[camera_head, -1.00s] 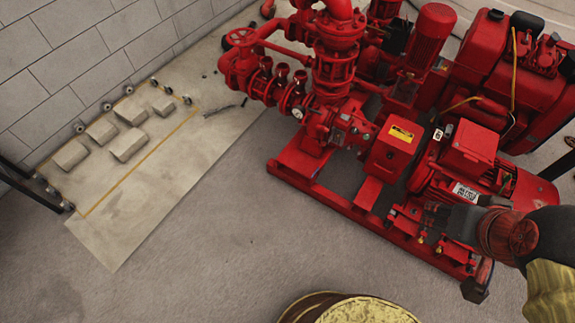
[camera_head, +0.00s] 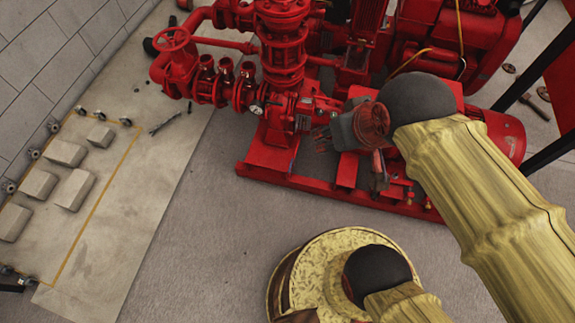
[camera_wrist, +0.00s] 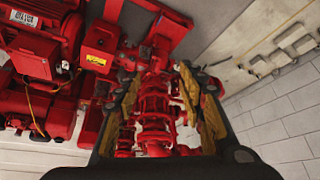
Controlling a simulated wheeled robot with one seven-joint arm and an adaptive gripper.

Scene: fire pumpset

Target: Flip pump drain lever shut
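The red pumpset (camera_head: 270,175) stands on its red base frame in the head view. Its pump body (camera_head: 305,110) is left of my gripper (camera_head: 352,158). I cannot clearly pick out the drain lever; it may be hidden or too small to tell. My gripper hangs in front of the pumpset's middle, hiding part of it. In the wrist view my gripper (camera_wrist: 155,73) has its two dark fingers with yellow pads spread wide. Red flanged pipes (camera_wrist: 155,105) show between them, further off, and nothing is held.
A red handwheel (camera_head: 174,40) and pipes stand at the upper left. Grey blocks (camera_head: 74,188) lie on a pale slab by the block wall (camera_head: 30,70). Bare floor (camera_head: 195,245) lies in front of the base frame. A dark post (camera_head: 540,65) stands at the right.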

